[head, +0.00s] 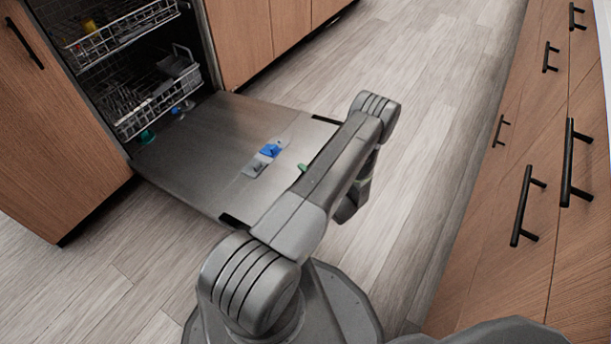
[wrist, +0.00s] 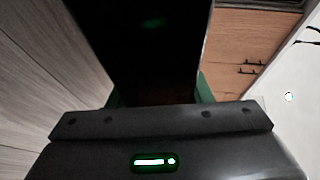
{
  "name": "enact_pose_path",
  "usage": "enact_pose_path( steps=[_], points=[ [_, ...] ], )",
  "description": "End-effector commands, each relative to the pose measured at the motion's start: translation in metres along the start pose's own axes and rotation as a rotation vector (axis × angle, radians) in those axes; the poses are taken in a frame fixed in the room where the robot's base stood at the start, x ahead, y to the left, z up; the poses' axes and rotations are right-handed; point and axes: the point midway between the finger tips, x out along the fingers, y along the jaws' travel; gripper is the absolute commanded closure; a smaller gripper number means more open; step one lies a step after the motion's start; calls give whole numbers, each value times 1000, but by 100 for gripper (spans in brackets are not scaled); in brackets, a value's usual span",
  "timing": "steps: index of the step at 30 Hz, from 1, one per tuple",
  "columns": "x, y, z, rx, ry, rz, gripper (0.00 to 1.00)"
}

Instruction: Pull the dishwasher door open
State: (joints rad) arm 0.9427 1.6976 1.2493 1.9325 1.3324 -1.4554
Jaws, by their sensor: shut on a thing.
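The dishwasher door (head: 190,150) is lowered and lies about flat, its inner side facing up, in the head view. My arm crosses over its outer right edge. My gripper is mostly hidden behind the arm there; one small green fingertip (head: 302,167) shows at the door's edge. In the wrist view, my gripper (wrist: 160,96) has its green fingers on either side of a dark panel (wrist: 150,45), which looks like the door, and is shut on it. The exact contact is hidden.
The dishwasher's upper rack (head: 120,32) and lower rack (head: 150,105) are inside the open cavity. Wooden cabinets stand on both sides of it. A drawer bank with black handles (head: 525,205) lines the right. Wood floor (head: 430,90) is clear between.

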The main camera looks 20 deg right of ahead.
Motion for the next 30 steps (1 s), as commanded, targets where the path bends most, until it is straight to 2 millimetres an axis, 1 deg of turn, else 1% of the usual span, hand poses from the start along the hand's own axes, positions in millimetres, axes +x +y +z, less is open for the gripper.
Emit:
enact_pose_path(
  steps=[3, 4, 7, 16, 20, 23, 30],
  points=[
    [0, 0, 0, -1, -1, -2, 96],
    [0, 0, 0, -1, -1, -2, 53],
    [0, 0, 0, 0, -1, -2, 33],
    [-1, 0, 0, 0, 0, -1, 33],
    [-11, 0, -1, 1, 1, 0, 33],
    [-28, -1, -1, 2, 3, 0, 33],
    [-82, -2, -2, 2, 5, 0, 33]
  ],
)
